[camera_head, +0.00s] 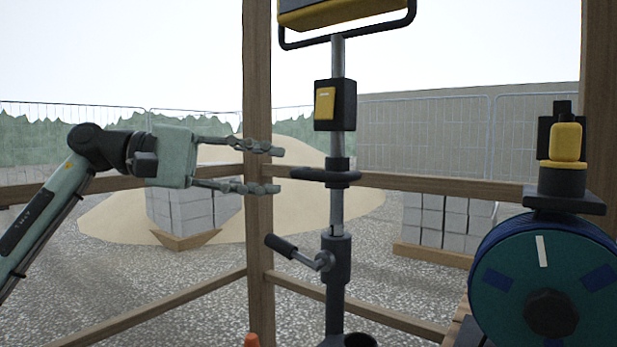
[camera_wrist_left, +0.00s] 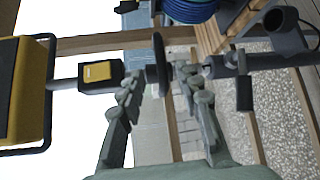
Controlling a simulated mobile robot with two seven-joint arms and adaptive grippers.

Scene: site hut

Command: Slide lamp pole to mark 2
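The lamp pole (camera_head: 336,212) stands upright, a grey tube rising from a dark lower sleeve (camera_head: 336,262). A clamp lever (camera_head: 285,248) sticks out left from the sleeve. A black disc-like collar (camera_head: 325,175) sits around the pole, below a black box with a yellow switch (camera_head: 325,103). The yellow lamp head (camera_head: 340,12) is cut off at the top. My left gripper (camera_head: 278,170) is open, just left of the collar at its height. In the left wrist view the collar (camera_wrist_left: 158,65) appears between the open fingertips (camera_wrist_left: 162,74). No numbered marks are legible. My right gripper is out of view.
A wooden post (camera_head: 257,100) stands behind my left fingers, with rails (camera_head: 430,184) on both sides. A blue cable reel (camera_head: 500,260) with a yellow-black device (camera_head: 566,142) is at right. An orange tip (camera_head: 252,340) shows at the bottom. Block stacks (camera_head: 445,220) stand outside.

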